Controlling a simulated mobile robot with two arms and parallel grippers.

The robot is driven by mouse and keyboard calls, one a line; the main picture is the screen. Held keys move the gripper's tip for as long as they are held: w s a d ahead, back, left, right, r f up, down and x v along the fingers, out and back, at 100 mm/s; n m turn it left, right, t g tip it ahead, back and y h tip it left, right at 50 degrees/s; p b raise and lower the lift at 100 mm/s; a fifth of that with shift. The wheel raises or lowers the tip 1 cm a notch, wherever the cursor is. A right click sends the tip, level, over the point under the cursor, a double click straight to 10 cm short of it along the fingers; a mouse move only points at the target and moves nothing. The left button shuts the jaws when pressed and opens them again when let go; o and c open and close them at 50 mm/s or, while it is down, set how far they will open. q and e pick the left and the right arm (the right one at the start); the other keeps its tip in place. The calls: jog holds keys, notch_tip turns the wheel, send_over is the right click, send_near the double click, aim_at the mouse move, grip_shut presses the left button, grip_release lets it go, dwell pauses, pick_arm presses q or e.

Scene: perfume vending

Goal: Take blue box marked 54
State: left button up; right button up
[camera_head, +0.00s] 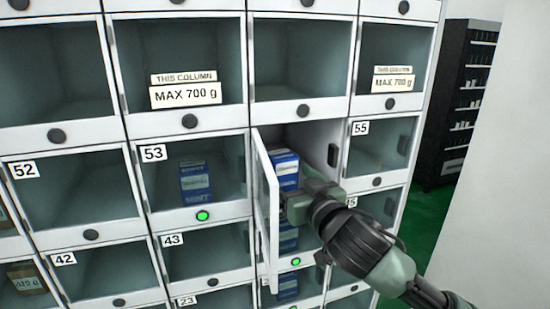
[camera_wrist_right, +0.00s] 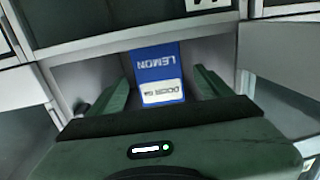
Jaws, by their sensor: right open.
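A blue box (camera_head: 284,168) stands in the open compartment between doors 53 and 55; I cannot see that compartment's own number. In the right wrist view the blue box (camera_wrist_right: 156,66) shows the word LEMON and a white label, upside down. My right gripper (camera_head: 300,196) reaches in past the open door (camera_head: 266,215). In the right wrist view my right gripper (camera_wrist_right: 163,80) is open, with one finger on each side of the box. My left gripper is not in view.
The open door stands just left of my right gripper. Another blue box (camera_head: 195,182) is behind the shut door 53, with a green light below. More blue boxes (camera_head: 288,238) show in compartments below. A dark shelf (camera_head: 462,105) stands at the far right.

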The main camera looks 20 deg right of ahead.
aim_at(287, 173)
jog(key=shift+w+d+r, duration=0.1)
jog(key=shift+r, duration=0.2)
jog(key=shift+w+r+p, duration=0.35)
jog(key=shift+w+p, duration=0.25)
jog(key=shift+p, duration=0.45)
jog(key=w, duration=0.2)
jog(key=w+f, duration=0.1)
jog(key=shift+w+a+f+p, duration=0.1)
jog(key=shift+w+a+p, duration=0.25)
jog(key=shift+w+p, duration=0.05)
jog(key=shift+s+d, duration=0.1)
jog(key=shift+s, duration=0.25)
jog(key=shift+c, duration=0.9)
jog(key=c, duration=0.5)
jog(key=shift+w, duration=0.1)
jog(key=c, duration=0.9)
